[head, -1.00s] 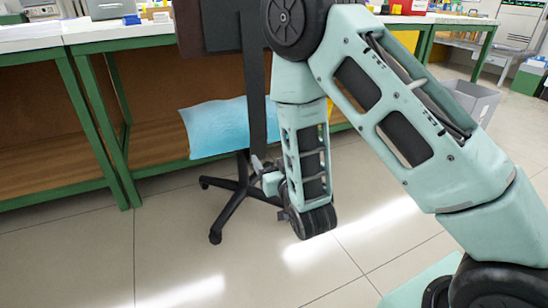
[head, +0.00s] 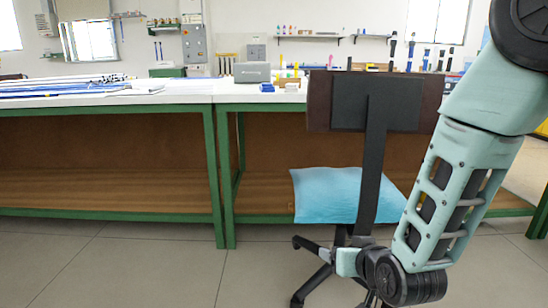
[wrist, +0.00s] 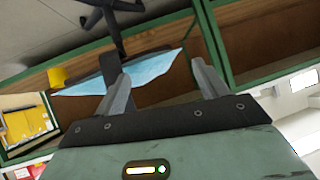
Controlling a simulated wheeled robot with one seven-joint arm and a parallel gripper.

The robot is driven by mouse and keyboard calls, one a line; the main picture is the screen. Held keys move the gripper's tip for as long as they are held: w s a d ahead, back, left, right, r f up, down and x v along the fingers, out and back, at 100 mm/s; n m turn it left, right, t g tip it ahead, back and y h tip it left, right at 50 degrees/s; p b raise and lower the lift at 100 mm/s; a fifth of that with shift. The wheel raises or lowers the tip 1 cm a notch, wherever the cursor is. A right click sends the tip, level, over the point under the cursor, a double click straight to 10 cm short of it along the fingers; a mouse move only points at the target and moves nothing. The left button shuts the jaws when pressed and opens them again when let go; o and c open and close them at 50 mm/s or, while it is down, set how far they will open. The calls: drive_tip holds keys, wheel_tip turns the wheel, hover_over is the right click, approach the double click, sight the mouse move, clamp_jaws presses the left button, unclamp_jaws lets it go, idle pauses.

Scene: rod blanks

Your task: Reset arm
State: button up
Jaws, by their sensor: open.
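My arm hangs down on the right side of the head view, in front of the workbench and an office chair. My gripper (wrist: 160,85) shows in the wrist view with its two grey fingers well apart and nothing between them. Beyond the fingers are the chair's blue cushion (wrist: 130,72) and the bench's green frame. In the head view the fingers cannot be made out; the arm's lower end is beside the chair's base.
The office chair (head: 375,165) with a light blue cushion (head: 325,195) stands before the green-framed workbench (head: 215,99). Long rods (head: 65,87) lie on the bench top at left. A grey box (head: 252,72) stands farther right. The floor (head: 130,270) at left is clear.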

drive_tip(key=s+a+r+n+g+p, duration=0.1)
drive_tip(key=s+a+r+g, duration=0.1)
drive_tip(key=s, duration=0.2)
drive_tip(key=s+a+r+n+g+y, duration=0.1)
drive_tip(key=s+a+g, duration=0.1)
drive_tip(key=s, duration=0.2)
drive_tip(key=s+a+r+n+g+p, duration=0.1)
drive_tip(key=s+a+r+g, duration=0.1)
drive_tip(key=s, duration=0.2)
drive_tip(key=s+d+r+n+g+h+p, duration=0.1)
drive_tip(key=s+d+r+n+g, duration=0.2)
drive_tip(key=s, duration=0.5)
drive_tip(key=s+d+r+n+g+h+p, duration=0.1)
drive_tip(key=s+r+g+h+p, duration=0.1)
drive_tip(key=s+r, duration=0.35)
wheel_tip(320, 180, up, 35)
drive_tip(key=s+p, duration=0.1)
drive_tip(key=p, duration=3.5)
drive_tip(key=shift+s+r+p, duration=0.2)
drive_tip(key=shift+p, duration=0.1)
drive_tip(key=shift+d, duration=0.1)
